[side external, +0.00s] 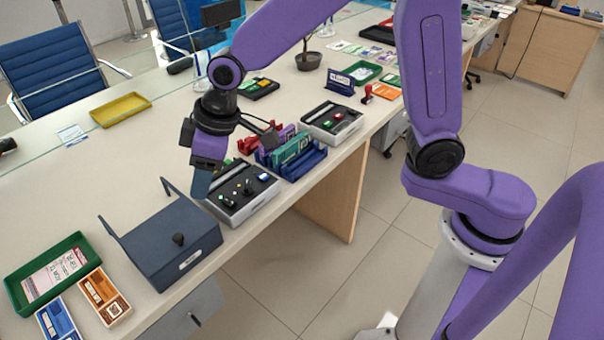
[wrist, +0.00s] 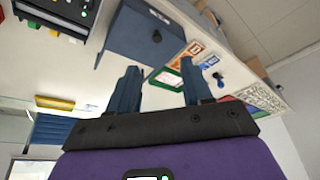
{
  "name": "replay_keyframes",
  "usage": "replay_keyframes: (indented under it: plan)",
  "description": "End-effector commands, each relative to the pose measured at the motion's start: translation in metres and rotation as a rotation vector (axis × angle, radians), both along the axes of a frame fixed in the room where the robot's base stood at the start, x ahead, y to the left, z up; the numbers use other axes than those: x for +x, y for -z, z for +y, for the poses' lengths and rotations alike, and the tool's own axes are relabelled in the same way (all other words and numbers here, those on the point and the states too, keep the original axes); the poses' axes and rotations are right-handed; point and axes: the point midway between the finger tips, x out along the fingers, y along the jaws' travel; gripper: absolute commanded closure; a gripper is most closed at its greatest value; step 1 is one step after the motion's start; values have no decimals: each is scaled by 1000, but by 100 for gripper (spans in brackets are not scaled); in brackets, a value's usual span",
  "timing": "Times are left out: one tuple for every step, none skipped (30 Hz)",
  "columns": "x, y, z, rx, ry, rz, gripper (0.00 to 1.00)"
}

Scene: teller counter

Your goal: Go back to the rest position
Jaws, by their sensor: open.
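My gripper (side external: 203,183) hangs over the teller counter (side external: 95,180), tilted, with its fingers pointing down.
A dark blue-grey box (side external: 165,250) with a black knob is close by; it also shows in the wrist view (wrist: 140,35). A second control box (side external: 332,122), a blue rack (side external: 307,165) of folders, a green tray (side external: 18,287) and a yellow tray (side external: 121,109) stand around.

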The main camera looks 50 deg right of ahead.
Motion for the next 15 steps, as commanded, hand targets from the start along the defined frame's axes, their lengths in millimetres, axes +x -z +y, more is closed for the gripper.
replay_keyframes:
  plan:
    - [-8, -2, -7, -6, -11, 7, 50]
    - [-13, -3, -11, -11, -18, 14, 50]
    - [-20, -4, -17, -17, -29, 22, 50]
    - [-26, -5, -22, -23, -37, 29, 50]
    - [-32, -5, -27, -29, -45, 36, 50]
    - [-40, -6, -34, -36, -54, 44, 50]
    - [-46, -7, -39, -42, -62, 51, 50]
    - [-52, -7, -44, -49, -70, 57, 50]
    - [-61, -8, -51, -57, -80, 64, 50]
    - [-67, -9, -57, -63, -89, 69, 50]
    - [-73, -9, -62, -70, -95, 76, 50]
    - [-81, -9, -70, -79, -105, 83, 50]
    - [-88, -10, -76, -86, -112, 89, 50]
    - [-94, -10, -82, -92, -119, 95, 50]
    - [-103, -10, -89, -101, -130, 102, 50]
